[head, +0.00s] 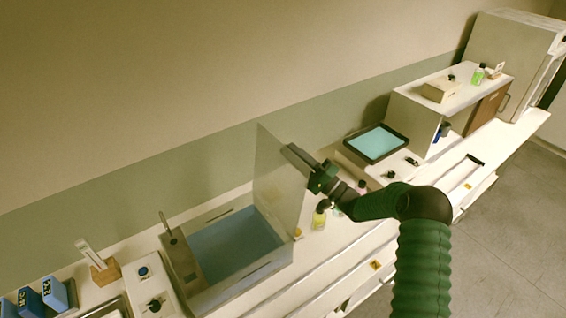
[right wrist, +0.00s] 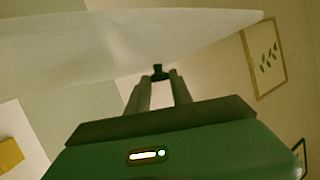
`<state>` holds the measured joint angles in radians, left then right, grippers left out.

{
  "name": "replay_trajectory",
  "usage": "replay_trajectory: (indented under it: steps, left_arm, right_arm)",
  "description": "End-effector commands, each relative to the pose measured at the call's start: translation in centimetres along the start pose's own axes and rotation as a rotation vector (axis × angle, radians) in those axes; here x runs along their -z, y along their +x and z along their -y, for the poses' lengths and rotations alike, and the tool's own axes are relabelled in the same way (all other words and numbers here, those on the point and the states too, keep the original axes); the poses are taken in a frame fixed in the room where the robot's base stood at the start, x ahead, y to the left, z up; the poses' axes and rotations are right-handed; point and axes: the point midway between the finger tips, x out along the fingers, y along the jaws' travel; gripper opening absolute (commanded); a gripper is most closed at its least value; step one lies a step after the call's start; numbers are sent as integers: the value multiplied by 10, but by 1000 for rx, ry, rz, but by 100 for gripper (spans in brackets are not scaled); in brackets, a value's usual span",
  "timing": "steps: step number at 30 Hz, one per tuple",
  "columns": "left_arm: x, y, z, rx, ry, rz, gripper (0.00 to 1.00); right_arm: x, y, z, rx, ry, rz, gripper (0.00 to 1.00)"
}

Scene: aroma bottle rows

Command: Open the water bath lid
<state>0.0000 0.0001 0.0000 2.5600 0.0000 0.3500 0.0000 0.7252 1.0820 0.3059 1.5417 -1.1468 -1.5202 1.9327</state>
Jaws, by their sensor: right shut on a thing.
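The water bath (head: 190,290) stands on the bench at the lower left with blue water (head: 235,245) in view. Its translucent lid (head: 275,190) stands steeply raised along the bath's right side, so the bath is open on top. My right gripper (head: 297,157) is at the lid's right face, high up. In the right wrist view, the fingers (right wrist: 158,85) are shut on the small black lid knob (right wrist: 158,71), with the pale lid (right wrist: 110,45) just beyond. The knob is hard to make out in the head view. My left gripper is in no view.
Small bottles, one yellow (head: 319,216), stand on the bench below my right arm. A device with a teal screen (head: 376,142) and a white shelf unit (head: 410,95) stand farther right. Blue boxes (head: 55,293) are at the lower left. The wall is close behind.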

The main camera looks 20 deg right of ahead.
Motion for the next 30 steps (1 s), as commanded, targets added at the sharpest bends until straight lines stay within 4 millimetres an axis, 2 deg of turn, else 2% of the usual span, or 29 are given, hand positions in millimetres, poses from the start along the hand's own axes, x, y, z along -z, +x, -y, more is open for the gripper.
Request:
replay_trajectory:
  steps: [7,20,21,25,30]
  left_arm:
    - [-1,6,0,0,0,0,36]
    - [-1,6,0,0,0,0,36]
    - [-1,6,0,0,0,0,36]
    - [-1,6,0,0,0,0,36]
    - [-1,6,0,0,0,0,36]
  right_arm:
    - [13,-4,-1,23,47,-23,0]
    - [14,-4,-1,27,54,-26,0]
    - [14,-4,-1,27,54,-25,30]
    - [14,-5,-1,26,54,-25,46]
    - [14,-7,-1,25,55,-25,46]
